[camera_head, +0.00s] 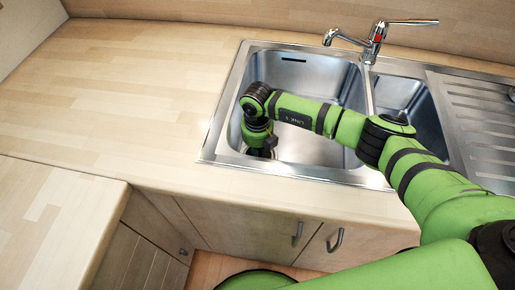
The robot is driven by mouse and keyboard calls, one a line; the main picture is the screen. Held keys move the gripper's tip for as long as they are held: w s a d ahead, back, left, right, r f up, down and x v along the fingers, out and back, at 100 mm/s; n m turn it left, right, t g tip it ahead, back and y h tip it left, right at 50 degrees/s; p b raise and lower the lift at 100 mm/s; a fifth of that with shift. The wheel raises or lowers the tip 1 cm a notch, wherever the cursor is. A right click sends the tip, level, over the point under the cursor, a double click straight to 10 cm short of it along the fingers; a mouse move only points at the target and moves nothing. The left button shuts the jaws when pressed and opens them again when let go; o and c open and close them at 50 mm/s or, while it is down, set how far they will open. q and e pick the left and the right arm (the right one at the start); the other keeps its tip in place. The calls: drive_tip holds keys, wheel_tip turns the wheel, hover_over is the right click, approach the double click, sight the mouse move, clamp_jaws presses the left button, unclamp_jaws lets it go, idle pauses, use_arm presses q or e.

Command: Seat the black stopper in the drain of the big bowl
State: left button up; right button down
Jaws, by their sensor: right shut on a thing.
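The big bowl (315,101) is the left, larger basin of the steel sink. My right arm reaches across the sink from the right, and its wrist bends down into the front left of this bowl. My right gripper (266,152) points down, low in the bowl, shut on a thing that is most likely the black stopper. The stopper cannot be told apart from the dark gripper parts at this size. The drain is not visible; my wrist and gripper cover that part of the bowl. My left gripper is not in view.
A smaller basin (411,97) and a ribbed drainboard (480,125) lie to the right. The tap (375,40) stands behind the bowls, its spout turned left. The wooden counter (130,95) left of the sink is clear. The bowl's front rim is close to my gripper.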

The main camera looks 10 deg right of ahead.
drive_tip(key=shift+f, duration=0.2)
drive_tip(key=c, duration=1.2)
unclamp_jaws()
drive_tip(key=shift+c, duration=0.2)
drive_tip(key=shift+r, duration=0.2)
wheel_tip(320, 180, up, 12)
drive_tip(key=b, duration=0.1)
drive_tip(key=shift+r, duration=0.1)
